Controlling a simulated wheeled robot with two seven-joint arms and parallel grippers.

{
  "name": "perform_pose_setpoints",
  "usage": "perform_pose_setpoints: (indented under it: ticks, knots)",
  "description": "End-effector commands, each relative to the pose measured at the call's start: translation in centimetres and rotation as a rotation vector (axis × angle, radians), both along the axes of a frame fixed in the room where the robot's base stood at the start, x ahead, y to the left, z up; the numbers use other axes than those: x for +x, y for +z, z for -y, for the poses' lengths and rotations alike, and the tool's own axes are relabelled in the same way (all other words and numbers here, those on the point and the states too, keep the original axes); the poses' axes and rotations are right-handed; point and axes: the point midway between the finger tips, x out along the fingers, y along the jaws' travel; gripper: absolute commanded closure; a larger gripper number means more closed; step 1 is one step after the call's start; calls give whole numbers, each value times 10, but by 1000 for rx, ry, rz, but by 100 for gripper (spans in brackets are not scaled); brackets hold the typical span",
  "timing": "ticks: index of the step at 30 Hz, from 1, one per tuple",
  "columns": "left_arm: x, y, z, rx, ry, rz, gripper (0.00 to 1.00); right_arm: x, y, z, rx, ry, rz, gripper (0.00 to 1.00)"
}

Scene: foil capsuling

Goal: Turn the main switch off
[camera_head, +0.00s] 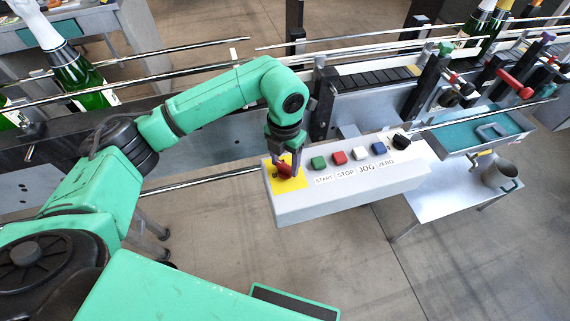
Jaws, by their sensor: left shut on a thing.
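The main switch (285,171) is a red knob on a yellow plate (288,185) at the left end of the grey control box (345,195). My left gripper (283,164) reaches down over the switch and is shut on it. The fingers hide part of the knob, and its exact angle is hard to tell. My right gripper is not in view.
On the box, right of the switch, are a green button (319,163), a red button (339,158), a white button (359,154), a blue button (378,149) and a black knob (402,141). The conveyor with rails runs behind. A metal jug (497,176) stands on a side table (450,188) at right.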

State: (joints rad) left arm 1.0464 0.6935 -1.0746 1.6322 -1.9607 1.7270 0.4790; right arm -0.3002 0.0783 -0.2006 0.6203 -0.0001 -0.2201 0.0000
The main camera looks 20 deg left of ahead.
Motion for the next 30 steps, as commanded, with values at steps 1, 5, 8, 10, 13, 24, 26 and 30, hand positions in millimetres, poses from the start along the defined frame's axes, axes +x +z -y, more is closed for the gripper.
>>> perform_pose_setpoints:
  ticks: [1, 5, 8, 10, 13, 24, 26, 30]
  knots:
    - [2, 0, 0, -2, 43, 8, 96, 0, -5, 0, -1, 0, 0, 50]
    - [2, 0, 0, -2, 167, 7, 96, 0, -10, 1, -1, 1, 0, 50]
    - [2, 0, 0, -2, 262, 8, 96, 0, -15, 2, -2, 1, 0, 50]
    - [2, 1, 0, -3, 328, 8, 96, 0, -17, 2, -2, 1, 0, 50]
    - [1, 1, 0, -3, 423, 7, 96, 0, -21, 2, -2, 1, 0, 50]
    - [1, 2, 0, -5, 733, 9, 96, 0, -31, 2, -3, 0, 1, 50]
    - [1, 2, 0, -4, 771, 9, 96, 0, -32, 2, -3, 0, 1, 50]
    - [1, 3, 0, -4, 841, 9, 96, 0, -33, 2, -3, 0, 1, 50]
